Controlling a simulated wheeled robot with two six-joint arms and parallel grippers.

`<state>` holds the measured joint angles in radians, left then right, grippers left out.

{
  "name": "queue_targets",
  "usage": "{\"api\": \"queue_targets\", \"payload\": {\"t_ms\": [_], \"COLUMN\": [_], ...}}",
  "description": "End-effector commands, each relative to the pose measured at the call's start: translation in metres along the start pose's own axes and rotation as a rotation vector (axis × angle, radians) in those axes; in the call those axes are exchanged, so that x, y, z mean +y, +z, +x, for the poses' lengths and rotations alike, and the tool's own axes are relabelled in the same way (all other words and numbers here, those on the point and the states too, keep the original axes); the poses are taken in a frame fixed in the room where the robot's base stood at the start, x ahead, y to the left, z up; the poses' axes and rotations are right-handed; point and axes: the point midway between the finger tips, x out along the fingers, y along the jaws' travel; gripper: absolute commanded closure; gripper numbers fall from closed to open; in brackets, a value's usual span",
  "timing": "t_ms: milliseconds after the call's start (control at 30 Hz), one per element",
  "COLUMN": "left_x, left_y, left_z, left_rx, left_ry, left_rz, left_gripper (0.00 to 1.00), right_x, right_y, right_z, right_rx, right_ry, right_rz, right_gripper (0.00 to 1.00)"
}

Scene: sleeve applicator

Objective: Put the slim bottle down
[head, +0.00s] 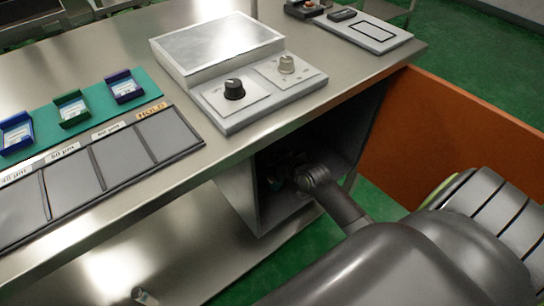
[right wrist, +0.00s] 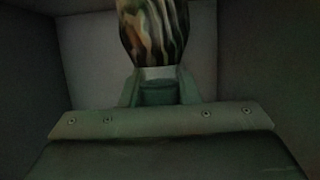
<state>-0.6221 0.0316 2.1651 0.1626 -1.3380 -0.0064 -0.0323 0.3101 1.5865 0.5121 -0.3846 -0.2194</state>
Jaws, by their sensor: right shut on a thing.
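My right arm reaches into a dark, open-fronted grey box (head: 236,200) under the worktable, and my right gripper (head: 283,168) is inside it, in shadow. In the right wrist view the gripper (right wrist: 158,88) is shut on the base of a thing with a wavy brown, green and pale pattern, which I take to be the slim bottle (right wrist: 153,32). The bottle's far end is cut off by the top edge. Grey box walls stand around it; I cannot tell whether it touches one. My left gripper is not in view.
On the metal worktable (head: 95,65) stand a control box with two knobs (head: 262,90) and a grey panel with dark compartments (head: 122,150). Small blue and green trays (head: 72,108) lie on a teal strip. An orange-brown panel (head: 440,135) stands right of the box.

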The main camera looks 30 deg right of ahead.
Motion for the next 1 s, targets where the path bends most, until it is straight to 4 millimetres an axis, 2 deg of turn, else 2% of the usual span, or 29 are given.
{"api": "queue_targets", "payload": {"t_ms": [200,233,400,767,900,1000], "left_x": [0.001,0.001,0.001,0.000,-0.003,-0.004], "left_y": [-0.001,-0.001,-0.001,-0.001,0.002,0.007], "left_z": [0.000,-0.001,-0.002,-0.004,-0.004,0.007], "left_rx": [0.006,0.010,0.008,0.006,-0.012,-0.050], "left_ry": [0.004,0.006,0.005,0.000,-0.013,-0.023], "left_rz": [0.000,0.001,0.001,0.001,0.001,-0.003], "left_gripper": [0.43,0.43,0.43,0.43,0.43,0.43], "right_x": [0.000,0.000,0.000,0.000,0.001,0.000], "right_y": [0.002,0.003,0.002,-0.002,-0.002,-0.002], "right_z": [0.001,0.001,0.001,-0.001,-0.021,-0.041], "right_rx": [0.003,0.000,0.000,0.000,-0.002,-0.002], "right_ry": [0.000,0.000,0.000,0.000,0.001,0.001], "right_rz": [0.000,0.000,0.000,0.000,-0.001,-0.002], "right_gripper": [1.00,0.70,0.49,0.49,0.49,0.49]}}
